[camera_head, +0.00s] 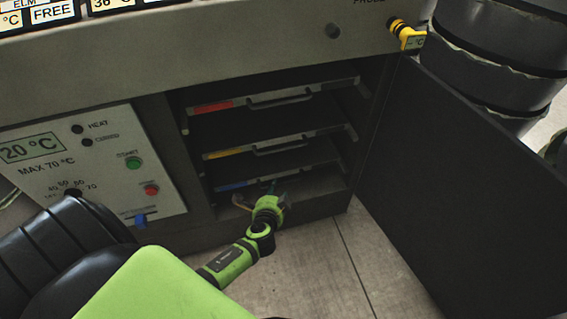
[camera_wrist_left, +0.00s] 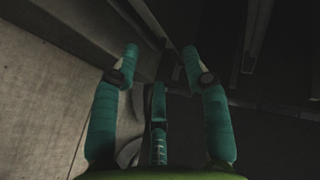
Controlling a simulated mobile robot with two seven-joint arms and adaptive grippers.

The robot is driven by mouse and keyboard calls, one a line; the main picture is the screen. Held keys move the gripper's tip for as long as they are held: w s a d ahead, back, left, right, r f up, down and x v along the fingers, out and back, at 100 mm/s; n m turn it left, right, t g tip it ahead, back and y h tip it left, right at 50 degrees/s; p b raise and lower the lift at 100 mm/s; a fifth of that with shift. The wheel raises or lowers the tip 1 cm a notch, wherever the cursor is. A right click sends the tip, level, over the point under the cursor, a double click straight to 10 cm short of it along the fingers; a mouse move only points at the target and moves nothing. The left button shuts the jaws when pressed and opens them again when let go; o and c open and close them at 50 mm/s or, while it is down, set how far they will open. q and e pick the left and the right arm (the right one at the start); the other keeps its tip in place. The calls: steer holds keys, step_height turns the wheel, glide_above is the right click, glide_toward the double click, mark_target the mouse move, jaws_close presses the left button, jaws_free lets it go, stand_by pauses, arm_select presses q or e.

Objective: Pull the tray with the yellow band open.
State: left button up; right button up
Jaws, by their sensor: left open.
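The tray with the yellow band (camera_head: 228,153) is the middle one of three in the open oven compartment. Its front is about level with the other trays, and its bar handle (camera_head: 282,147) is at the middle of the front edge. My left gripper (camera_head: 256,190) is low at the compartment mouth, below the yellow-banded tray and close to the blue-banded tray (camera_head: 235,185). In the left wrist view its teal fingers (camera_wrist_left: 160,52) are spread with nothing between them. Whether it touches the lowest tray cannot be told. My right gripper is in neither view.
The red-banded tray (camera_head: 212,107) is at the top. The dark door (camera_head: 445,185) stands open to the right. A control panel (camera_head: 95,165) is to the left. A yellow probe handle (camera_head: 410,38) hangs above the door. Free floor (camera_head: 345,265) lies in front.

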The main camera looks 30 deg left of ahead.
mark_target(283, 149)
arm_select(q)
steer(key=w+a+r+t+y+b, duration=0.1)
steer(key=w+r+t+y+b, duration=0.15)
steer(key=w+r, duration=0.4)
steer(key=shift+m+t+h, duration=0.25)
steer(key=shift+m+h, duration=0.1)
steer(key=shift+m, duration=0.05)
steer(key=shift+w+a+r, duration=0.1)
steer(key=shift+w+a, duration=0.75)
steer(key=shift+w, duration=0.3)
steer(key=shift+w+a+r, duration=0.1)
steer(key=shift+w+a, duration=0.7)
steer(key=shift+w, duration=0.3)
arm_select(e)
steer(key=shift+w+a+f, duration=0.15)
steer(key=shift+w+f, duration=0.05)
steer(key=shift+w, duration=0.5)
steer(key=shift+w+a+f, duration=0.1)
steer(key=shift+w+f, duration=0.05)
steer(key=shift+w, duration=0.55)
arm_select(q)
jaws_close()
